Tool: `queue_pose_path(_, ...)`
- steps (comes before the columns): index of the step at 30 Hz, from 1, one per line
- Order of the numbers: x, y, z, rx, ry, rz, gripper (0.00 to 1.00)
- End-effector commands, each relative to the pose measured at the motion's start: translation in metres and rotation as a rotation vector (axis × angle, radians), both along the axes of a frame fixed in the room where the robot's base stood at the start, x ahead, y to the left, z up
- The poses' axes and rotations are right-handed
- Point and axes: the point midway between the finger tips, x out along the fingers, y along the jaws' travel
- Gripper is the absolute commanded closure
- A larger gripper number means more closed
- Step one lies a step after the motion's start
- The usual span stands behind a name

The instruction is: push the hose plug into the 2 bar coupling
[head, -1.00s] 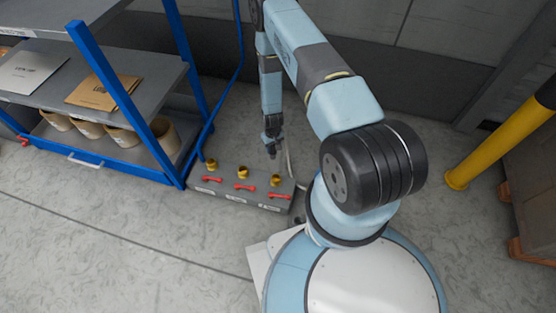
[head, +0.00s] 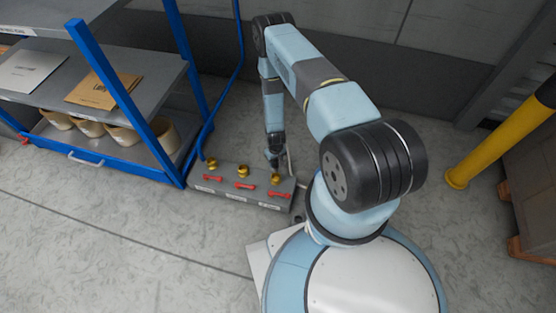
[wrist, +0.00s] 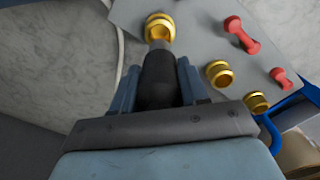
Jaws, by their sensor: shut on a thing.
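My gripper (wrist: 157,90) is shut on the dark hose plug (wrist: 158,72), which points away from the wrist. The plug's pale tip meets a brass coupling (wrist: 160,22) in the wrist view; I cannot tell how deep it sits. In the head view my gripper (head: 274,158) is upright, right over the rightmost brass coupling (head: 274,180). Two more brass couplings, the middle one (head: 243,171) and the left one (head: 211,164), stand free on the same grey block (head: 228,176). The labels on its front are too small to read, so I cannot tell which is 2 bar.
Red handles (head: 244,185) sit in front of the couplings. A pale hose (wrist: 120,55) runs beside the block. A yellow post (head: 490,148) stands at right. The floor in front is clear.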

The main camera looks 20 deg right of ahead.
Motion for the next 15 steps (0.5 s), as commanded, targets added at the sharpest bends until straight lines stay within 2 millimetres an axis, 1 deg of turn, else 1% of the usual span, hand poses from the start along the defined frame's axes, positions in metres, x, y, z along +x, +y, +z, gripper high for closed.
queue_pose_path(15, 0.0, 0.0, -0.025, 0.0, 0.0, 0.0, 0.95)
